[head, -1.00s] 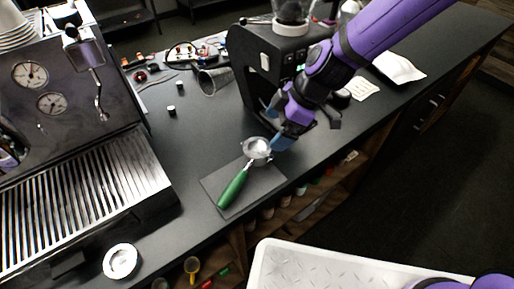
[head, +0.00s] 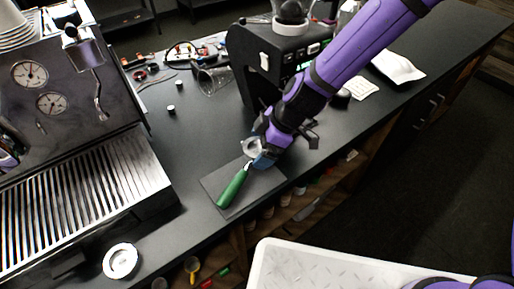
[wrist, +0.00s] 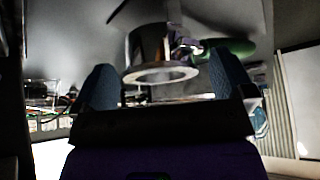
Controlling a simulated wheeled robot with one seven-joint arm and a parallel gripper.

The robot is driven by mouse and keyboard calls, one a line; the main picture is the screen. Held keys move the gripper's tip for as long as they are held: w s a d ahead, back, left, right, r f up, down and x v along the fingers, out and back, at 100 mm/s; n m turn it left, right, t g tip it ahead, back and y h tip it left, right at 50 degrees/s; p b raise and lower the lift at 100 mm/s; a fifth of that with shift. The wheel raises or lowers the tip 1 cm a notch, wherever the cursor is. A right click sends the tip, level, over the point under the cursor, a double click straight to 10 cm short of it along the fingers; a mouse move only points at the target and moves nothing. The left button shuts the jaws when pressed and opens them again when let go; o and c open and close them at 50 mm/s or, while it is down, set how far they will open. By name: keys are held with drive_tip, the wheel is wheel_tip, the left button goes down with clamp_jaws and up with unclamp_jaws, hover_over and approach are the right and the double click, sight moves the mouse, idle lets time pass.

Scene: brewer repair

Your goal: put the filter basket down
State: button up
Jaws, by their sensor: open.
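A green-handled portafilter (head: 233,187) lies on a dark mat (head: 262,192) on the counter, its handle toward the front left. My gripper (head: 264,159) is open at its metal head and partly covers it in the head view. In the wrist view a shiny metal cylinder with a bright ring-shaped rim (wrist: 160,74) is between my two open blue fingers, with gaps at the sides. The green handle (wrist: 230,48) shows behind it. I cannot tell the filter basket apart from the portafilter head.
The espresso machine with its slatted drip tray (head: 95,205) stands at left. A black grinder (head: 268,62) is behind my gripper. A round, light-rimmed dish (head: 121,260) sits at the front left. Counter left of the mat is clear; the counter's front edge is close to the mat.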

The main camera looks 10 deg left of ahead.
drive_tip(key=c, duration=1)
drive_tip(key=shift+r, duration=0.1)
